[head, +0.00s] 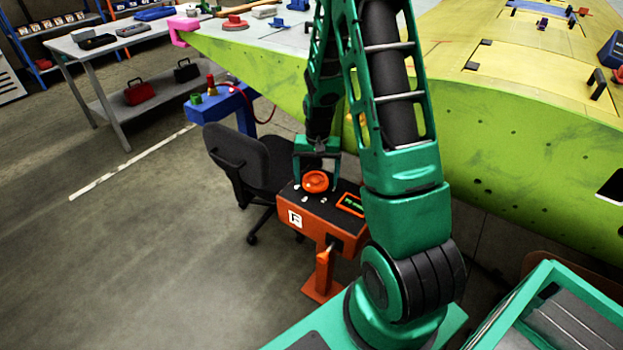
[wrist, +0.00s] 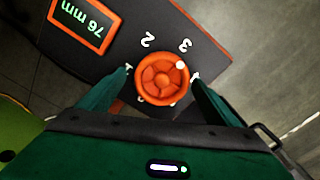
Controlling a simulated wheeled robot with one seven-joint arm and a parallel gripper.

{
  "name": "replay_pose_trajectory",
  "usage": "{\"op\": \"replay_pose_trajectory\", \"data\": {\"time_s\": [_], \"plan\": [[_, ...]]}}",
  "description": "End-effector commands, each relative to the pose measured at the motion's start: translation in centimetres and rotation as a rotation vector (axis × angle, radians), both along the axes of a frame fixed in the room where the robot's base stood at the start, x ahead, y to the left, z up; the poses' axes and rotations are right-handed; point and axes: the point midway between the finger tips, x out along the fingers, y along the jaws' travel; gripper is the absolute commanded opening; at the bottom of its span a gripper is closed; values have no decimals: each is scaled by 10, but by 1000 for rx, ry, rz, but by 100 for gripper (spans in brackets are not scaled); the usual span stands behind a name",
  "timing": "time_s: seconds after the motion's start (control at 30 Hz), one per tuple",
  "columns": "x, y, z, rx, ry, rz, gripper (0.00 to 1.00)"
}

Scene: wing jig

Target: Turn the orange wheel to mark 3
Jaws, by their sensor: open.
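The orange wheel (head: 315,181) sits on the dark top of an orange pedestal box (head: 322,228). In the wrist view the wheel (wrist: 162,79) shows a white dot on its rim, close to the printed mark 3 (wrist: 185,45). Mark 2 (wrist: 147,41) is to its left; other marks are partly hidden by the wheel and fingers. My gripper (head: 317,172) is over the wheel, and in the wrist view its open fingers (wrist: 160,82) stand on either side of the wheel, with small gaps visible. Whether they touch it lower down is unclear.
A display (wrist: 82,22) beside the wheel reads 76 mm. A black office chair (head: 245,165) stands close behind the pedestal at left. The large green wing (head: 480,160) runs along the right and back. The grey floor at left (head: 110,255) is clear.

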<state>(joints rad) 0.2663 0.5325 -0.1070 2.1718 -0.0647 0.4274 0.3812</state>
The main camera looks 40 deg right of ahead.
Motion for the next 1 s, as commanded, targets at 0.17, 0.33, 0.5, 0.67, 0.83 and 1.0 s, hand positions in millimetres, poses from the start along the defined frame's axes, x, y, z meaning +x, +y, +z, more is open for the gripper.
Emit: {"op": "replay_pose_trajectory", "data": {"time_s": [0.17,0.33,0.5,0.67,0.83,1.0], "plan": [[0,1,0,-1,1,2,46],[0,1,0,-2,1,6,43],[0,1,1,-2,2,65,44],[-1,1,1,-3,3,77,44],[-1,1,1,-3,3,76,80],[0,1,1,-1,1,77,85]]}}
